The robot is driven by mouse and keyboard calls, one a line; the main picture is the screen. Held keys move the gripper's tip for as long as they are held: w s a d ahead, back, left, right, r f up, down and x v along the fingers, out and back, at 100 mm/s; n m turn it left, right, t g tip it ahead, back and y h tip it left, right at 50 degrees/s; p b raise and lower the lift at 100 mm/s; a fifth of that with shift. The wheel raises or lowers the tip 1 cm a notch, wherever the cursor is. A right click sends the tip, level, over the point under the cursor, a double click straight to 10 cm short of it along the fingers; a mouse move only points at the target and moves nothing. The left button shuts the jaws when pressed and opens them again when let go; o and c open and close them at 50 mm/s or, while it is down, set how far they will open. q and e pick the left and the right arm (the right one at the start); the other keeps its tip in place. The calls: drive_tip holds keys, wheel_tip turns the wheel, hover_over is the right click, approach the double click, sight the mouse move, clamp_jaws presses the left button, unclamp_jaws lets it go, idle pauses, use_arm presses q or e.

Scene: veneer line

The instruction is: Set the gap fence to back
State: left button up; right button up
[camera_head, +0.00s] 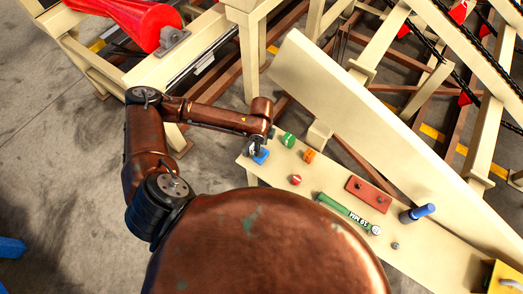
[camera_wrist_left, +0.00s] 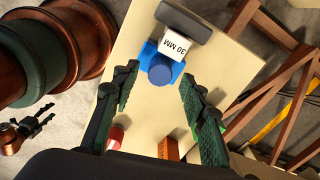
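No part is labelled as the gap fence, so I cannot tell for sure which it is. A blue block with a round blue knob (camera_wrist_left: 160,70) sits on the cream board in the left wrist view, beside a white "30 MM" label (camera_wrist_left: 180,45) and a dark grey bar (camera_wrist_left: 184,17). The blue block (camera_head: 261,156) also shows in the head view, partly hidden by my arm. My left gripper (camera_wrist_left: 158,84) is open, its green fingers apart on either side below the knob. My right gripper (camera_wrist_left: 40,122) shows small at lower left, fingers apart, empty.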

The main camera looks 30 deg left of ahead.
use_arm(q)
drive_tip(key=shift+f, duration=1.7)
clamp_jaws()
